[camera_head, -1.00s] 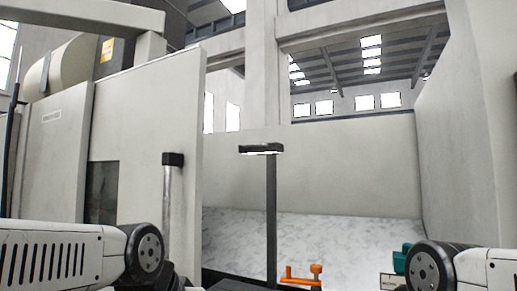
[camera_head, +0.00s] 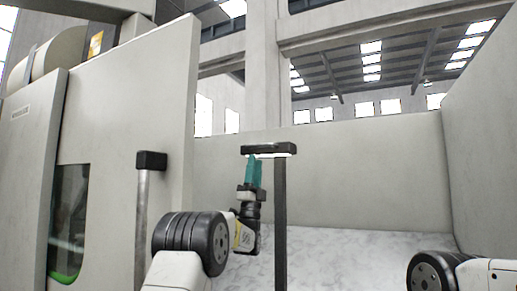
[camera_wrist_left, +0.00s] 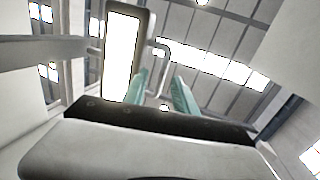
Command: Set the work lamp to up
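The work lamp (camera_head: 268,149) has a dark flat head on top of a dark upright post (camera_head: 280,220). Its head looks level, with the lit face downward. In the left wrist view its bright panel (camera_wrist_left: 122,55) is up and left of the fingers, with a grey loop-shaped handle (camera_wrist_left: 163,62) on its side. My left gripper (camera_head: 254,170) points up just under the left end of the lamp head. Its teal fingers (camera_wrist_left: 161,95) are apart in the left wrist view, with the handle beyond their tips; I see no grip on it. My right gripper is out of view.
A dark-capped grey post (camera_head: 151,162) stands left of my left arm. A pale machine with a large panel (camera_head: 125,100) fills the left side. Pale walls (camera_head: 360,175) stand behind and right, with a marbled surface (camera_head: 360,246) below.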

